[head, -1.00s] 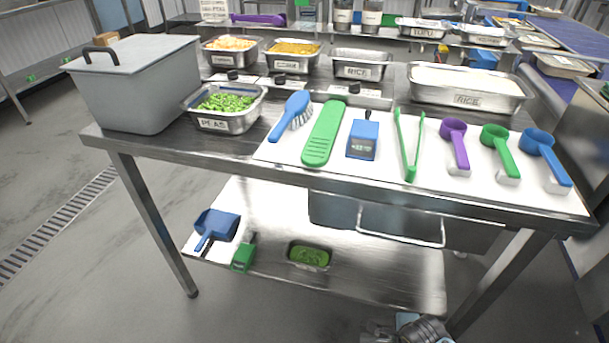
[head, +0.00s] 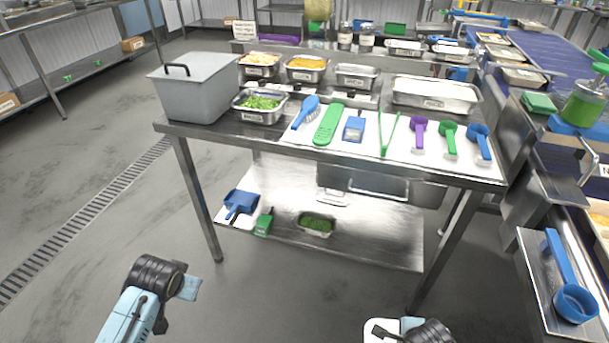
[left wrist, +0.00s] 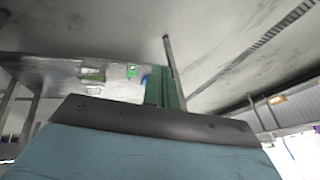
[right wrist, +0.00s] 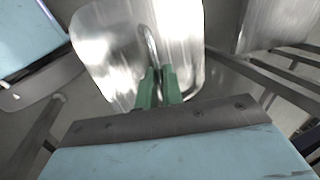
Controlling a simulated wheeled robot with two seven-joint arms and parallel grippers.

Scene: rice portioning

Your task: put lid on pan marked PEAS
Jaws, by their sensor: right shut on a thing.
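The steel pan marked PEAS (head: 262,107) stands uncovered on the left of the table, with green peas in it. Its label is too small to read clearly now. My right gripper (right wrist: 157,85) is shut on the handle of a shiny steel lid (right wrist: 100,50) in the right wrist view. In the head view, part of the lid (head: 376,328) shows at the bottom edge, well in front of the table and away from the pan. My left gripper (left wrist: 164,88) has its green fingers together with nothing seen between them. Its fingertips are hidden in the head view.
A grey lidded bin (head: 190,98) stands left of the pan. Other pans and a large rice pan (head: 436,106) stand behind. A side counter (head: 530,270) is on the right. Floor in front is clear.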

